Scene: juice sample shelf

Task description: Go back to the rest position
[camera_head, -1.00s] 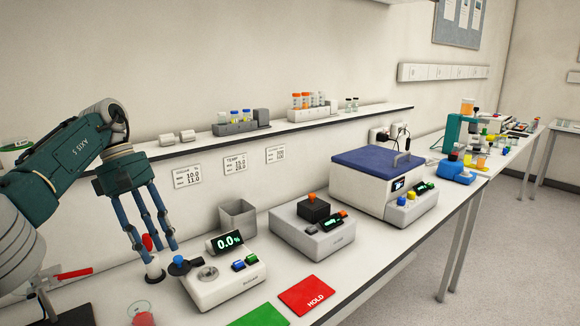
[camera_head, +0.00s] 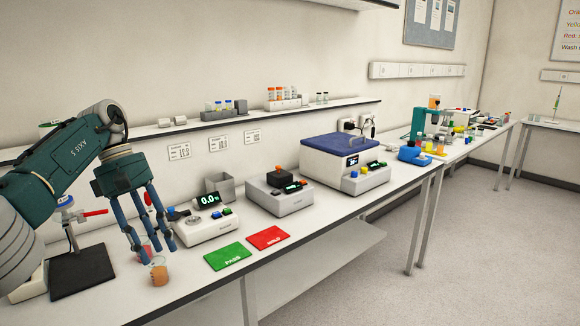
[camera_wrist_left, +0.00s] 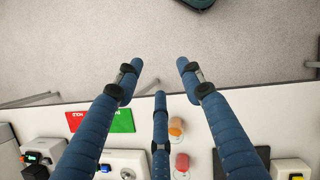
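My left gripper (camera_head: 154,250) hangs fingers down over the front left of the bench (camera_head: 190,280). In the left wrist view its fingers (camera_wrist_left: 158,75) are spread with nothing between them, so it is open and empty. A cup with orange contents (camera_head: 159,274) stands on the bench just below the fingertips in the head view; it also shows in the left wrist view (camera_wrist_left: 176,127). A cup with pink-red contents (camera_wrist_left: 182,163) stands beside it, partly hidden behind my fingers in the head view. My right gripper is in neither view.
A stand with a black base (camera_head: 82,272) is left of the cups. A white meter (camera_head: 207,228), green PASS mat (camera_head: 228,257) and red HOLD mat (camera_head: 268,238) lie to the right. Further along is a blue-lidded box (camera_head: 340,147). Open floor (camera_head: 400,270) lies before the bench.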

